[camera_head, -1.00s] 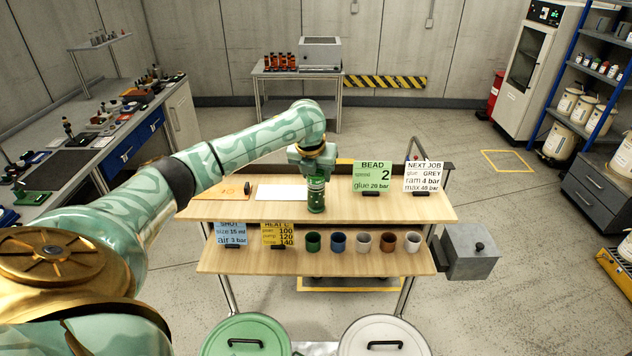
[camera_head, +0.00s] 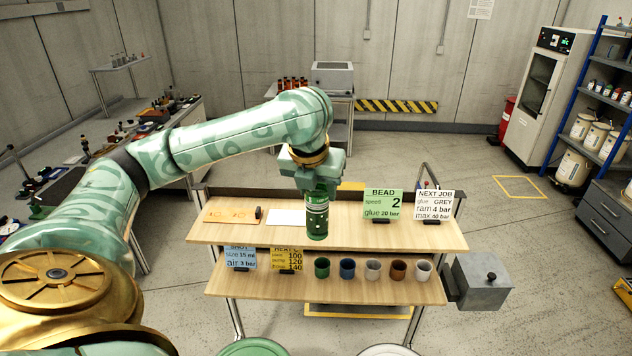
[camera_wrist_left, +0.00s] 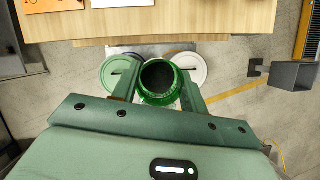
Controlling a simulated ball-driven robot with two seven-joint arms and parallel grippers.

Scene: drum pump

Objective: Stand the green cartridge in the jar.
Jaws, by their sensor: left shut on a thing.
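My left gripper (camera_head: 316,182) is shut on the green cartridge (camera_head: 317,217), which hangs upright below it with a pale band around its body. In the head view the cartridge overlaps the upper shelf (camera_head: 425,236) near its front edge. In the left wrist view the round dark end of the cartridge (camera_wrist_left: 158,80) sits between the fingers, and the shelf lies beyond it. On the lower shelf stands a row of small open jars: green (camera_head: 322,267), blue (camera_head: 347,268), white (camera_head: 372,268), brown (camera_head: 398,270) and grey (camera_head: 423,270). My right gripper is out of view.
Sign cards stand on the shelves: BEAD (camera_head: 382,204), NEXT JOB (camera_head: 434,205), a blue card (camera_head: 240,257) and a yellow card (camera_head: 287,258). A grey box (camera_head: 482,282) hangs at the right. A green lid (camera_head: 254,348) and a white lid (camera_head: 389,350) are below the shelves.

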